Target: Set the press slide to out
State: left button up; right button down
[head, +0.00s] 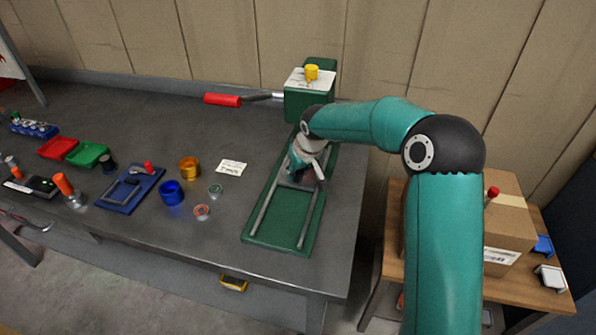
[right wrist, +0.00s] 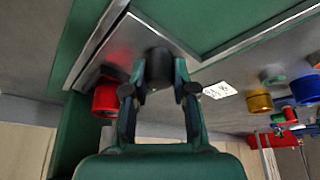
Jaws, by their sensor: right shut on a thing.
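The press (head: 308,102) stands at the back of the grey bench, a green block with a red-gripped lever (head: 222,100) sticking out left. Its green base (head: 280,215) runs toward the front with two metal rails. The metal slide (right wrist: 128,40) sits on the rails, and in the head view my arm hides most of it. The front part of the base is bare. My right gripper (head: 302,163) is over the rails just in front of the press block. In the right wrist view, its fingers (right wrist: 160,78) are shut on the slide's dark knob (right wrist: 159,60). My left gripper is out of view.
A yellow piece (head: 312,72) stands on top of the press. Left of the base are a white card (head: 232,167), blue (head: 171,193) and gold (head: 189,168) cups, small lidded pieces, and a blue tray (head: 130,192). A wooden side table with a cardboard box (head: 505,225) stands right.

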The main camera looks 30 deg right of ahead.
jog(key=shift+s+a+f+b, duration=0.15)
jog(key=shift+s+a+b, duration=0.25)
jog(key=shift+b, duration=0.2)
jog(key=s+a+b, duration=0.2)
jog(key=a+b, duration=0.1)
jog(key=s+a+b, duration=0.2)
jog(key=s+a, duration=0.1)
jog(key=s+a+b, duration=0.3)
jog(key=a, duration=0.1)
jog(key=shift+s+a+b, duration=0.1)
jog(key=shift+s+b, duration=0.15)
jog(key=shift+b, duration=0.1)
jog(key=shift+s+a, duration=0.3)
jog(key=c, duration=0.9)
grip_release()
jog(key=shift+s+a+r, duration=0.15)
jog(key=shift+r, duration=0.05)
jog(key=shift+c, duration=0.2)
